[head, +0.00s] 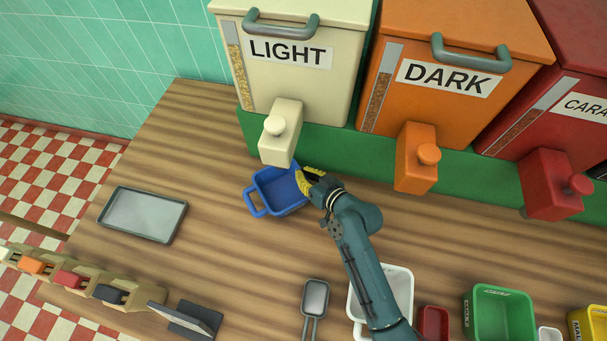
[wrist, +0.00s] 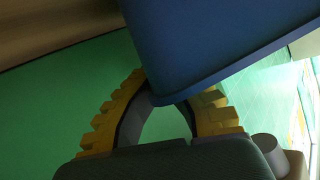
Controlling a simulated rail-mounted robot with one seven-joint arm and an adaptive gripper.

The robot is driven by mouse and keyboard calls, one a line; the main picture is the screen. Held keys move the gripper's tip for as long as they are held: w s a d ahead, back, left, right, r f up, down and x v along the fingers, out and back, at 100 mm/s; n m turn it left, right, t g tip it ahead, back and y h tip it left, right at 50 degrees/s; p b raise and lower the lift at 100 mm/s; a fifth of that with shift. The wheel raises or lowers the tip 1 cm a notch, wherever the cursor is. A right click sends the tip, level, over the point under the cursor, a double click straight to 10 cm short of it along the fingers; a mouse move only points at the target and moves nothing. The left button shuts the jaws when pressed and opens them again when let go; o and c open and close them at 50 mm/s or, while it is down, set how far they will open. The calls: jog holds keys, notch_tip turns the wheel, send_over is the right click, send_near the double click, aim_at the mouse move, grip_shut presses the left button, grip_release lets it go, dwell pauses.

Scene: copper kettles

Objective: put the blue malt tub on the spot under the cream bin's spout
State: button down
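The blue malt tub (head: 287,193) is an open square tub with a loop handle on its left, in the head view. It is just below and in front of the spout (head: 281,133) of the cream bin (head: 293,75) marked LIGHT. I cannot tell if its base touches the table. My gripper (head: 307,181) is at the tub's right edge, its yellow fingers closed in on it. In the wrist view the tub (wrist: 205,45) fills the top and covers the fingertips of my gripper (wrist: 168,90). The spot under the spout is hidden.
An orange bin (head: 430,90) marked DARK and a red bin (head: 555,100) stand to the right, spouts jutting forward. A grey tray (head: 143,214) lies left. A scoop (head: 315,297), a white tub (head: 401,283) and a green tub (head: 500,313) are in front. Bare table lies left of the blue tub.

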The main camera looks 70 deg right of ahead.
jog(key=c, duration=1.2)
grip_release()
jog(key=shift+d, duration=0.2)
jog(key=shift+c, duration=0.2)
jog(key=p+v, duration=0.1)
jog(key=v, duration=1.1)
